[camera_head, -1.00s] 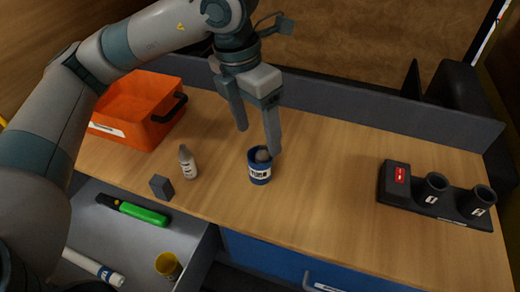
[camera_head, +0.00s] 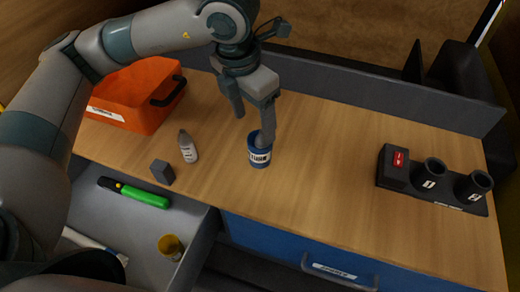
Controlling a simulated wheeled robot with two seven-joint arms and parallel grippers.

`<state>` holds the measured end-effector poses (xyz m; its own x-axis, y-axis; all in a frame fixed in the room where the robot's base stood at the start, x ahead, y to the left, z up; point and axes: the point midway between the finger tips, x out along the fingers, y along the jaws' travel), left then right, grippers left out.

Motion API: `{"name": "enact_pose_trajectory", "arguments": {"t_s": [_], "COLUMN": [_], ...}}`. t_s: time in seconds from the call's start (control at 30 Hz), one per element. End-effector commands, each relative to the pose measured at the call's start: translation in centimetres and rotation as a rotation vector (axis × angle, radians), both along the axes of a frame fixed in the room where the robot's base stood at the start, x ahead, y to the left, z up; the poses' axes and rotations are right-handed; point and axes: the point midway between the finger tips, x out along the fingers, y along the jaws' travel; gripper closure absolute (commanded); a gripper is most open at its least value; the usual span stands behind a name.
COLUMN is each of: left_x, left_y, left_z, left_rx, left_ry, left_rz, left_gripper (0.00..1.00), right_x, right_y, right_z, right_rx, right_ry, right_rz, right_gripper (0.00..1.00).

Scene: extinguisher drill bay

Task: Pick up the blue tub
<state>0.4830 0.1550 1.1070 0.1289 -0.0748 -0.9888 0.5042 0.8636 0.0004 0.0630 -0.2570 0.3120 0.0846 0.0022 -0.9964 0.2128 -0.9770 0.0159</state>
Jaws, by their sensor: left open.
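The blue tub (camera_head: 259,157) stands upright on the wooden worktop near its front edge, with a white label on its side. My left gripper (camera_head: 252,130) is above the tub, pointing down and open. One finger reaches down over the tub's top and hides part of its rim; the other finger hangs to the left and higher up. I cannot tell whether the near finger touches the tub. My right gripper is not in view.
A grey bottle (camera_head: 187,146) and a small grey block (camera_head: 162,173) stand left of the tub. An orange bin (camera_head: 130,105) is behind them. An open drawer (camera_head: 150,225) holds a green tool (camera_head: 145,197) and a yellow cup (camera_head: 171,246). A black holder (camera_head: 440,193) stands at right; the worktop between is clear.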

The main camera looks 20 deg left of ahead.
Motion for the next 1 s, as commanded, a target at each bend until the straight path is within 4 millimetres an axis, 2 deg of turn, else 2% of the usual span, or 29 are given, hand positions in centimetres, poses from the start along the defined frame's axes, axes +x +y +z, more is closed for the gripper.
{"name": "enact_pose_trajectory", "arguments": {"t_s": [0.1,0.4,0.57,1.0], "left_x": [0.2,0.9,1.0,1.1], "left_y": [-0.1,-0.5,-0.6,-0.7], "left_z": [-1.9,-6.5,-7.3,-7.6], "left_rx": [0.001,0.001,0.0,0.001], "left_ry": [0.005,0.003,0.0,0.001], "left_rz": [0.0,0.001,-0.001,-0.001], "left_gripper": [0.33,0.33,0.33,0.33], "right_x": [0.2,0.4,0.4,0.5], "right_y": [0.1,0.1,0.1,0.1], "right_z": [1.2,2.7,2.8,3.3], "right_rx": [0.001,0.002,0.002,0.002], "right_ry": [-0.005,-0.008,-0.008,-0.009], "right_rz": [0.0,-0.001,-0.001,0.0], "right_gripper": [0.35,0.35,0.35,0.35]}}
